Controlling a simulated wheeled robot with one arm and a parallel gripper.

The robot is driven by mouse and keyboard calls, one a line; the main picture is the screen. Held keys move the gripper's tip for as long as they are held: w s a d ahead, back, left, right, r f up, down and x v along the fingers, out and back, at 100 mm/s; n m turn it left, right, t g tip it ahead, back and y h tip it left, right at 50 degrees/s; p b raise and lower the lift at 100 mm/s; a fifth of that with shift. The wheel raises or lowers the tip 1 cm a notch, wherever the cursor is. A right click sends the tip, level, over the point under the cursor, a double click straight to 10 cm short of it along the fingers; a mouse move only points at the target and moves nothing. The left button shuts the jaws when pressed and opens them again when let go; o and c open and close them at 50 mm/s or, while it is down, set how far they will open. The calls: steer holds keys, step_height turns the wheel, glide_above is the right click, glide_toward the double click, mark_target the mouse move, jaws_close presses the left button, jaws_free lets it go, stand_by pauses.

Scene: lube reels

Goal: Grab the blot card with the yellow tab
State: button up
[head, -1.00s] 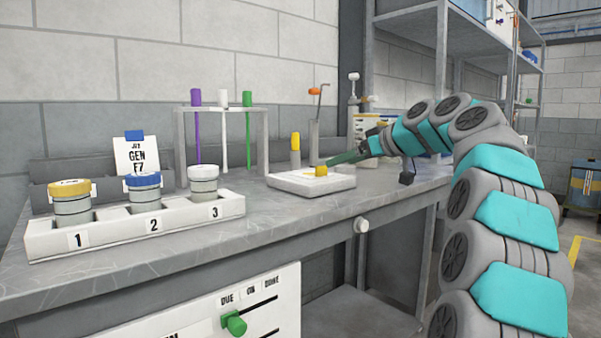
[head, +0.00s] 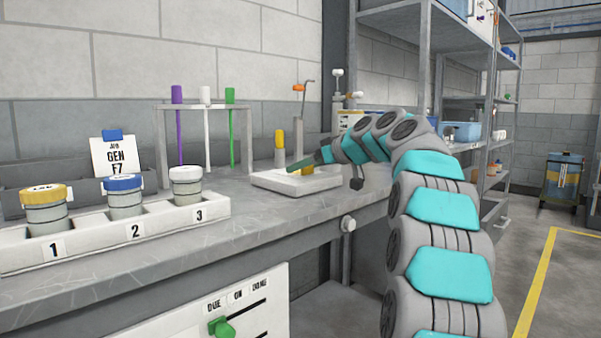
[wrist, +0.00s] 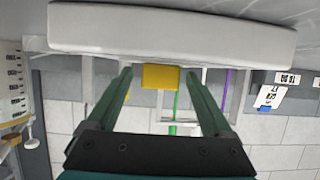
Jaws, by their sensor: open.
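The yellow tab (head: 307,170) of the blot card stands at a low white block (head: 285,187) on the bench. The card itself is hard to make out. In the wrist view the yellow tab (wrist: 160,77) lies between my two green fingers, with space on both sides. The white block (wrist: 170,30) spans the top of that view. My gripper (head: 296,166) reaches in from the right, just above the block, and its fingers partly cover the tab in the head view. My gripper (wrist: 158,73) is open and holds nothing.
A rack (head: 207,106) with purple, white and green sticks stands behind left of the block. A yellow-capped vial (head: 280,148) stands close behind it. A tray (head: 120,243) with three jars is at left. The bench between tray and block is clear.

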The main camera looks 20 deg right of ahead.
jaws_close()
stand_by(0.6)
steer(key=shift+r, duration=0.2)
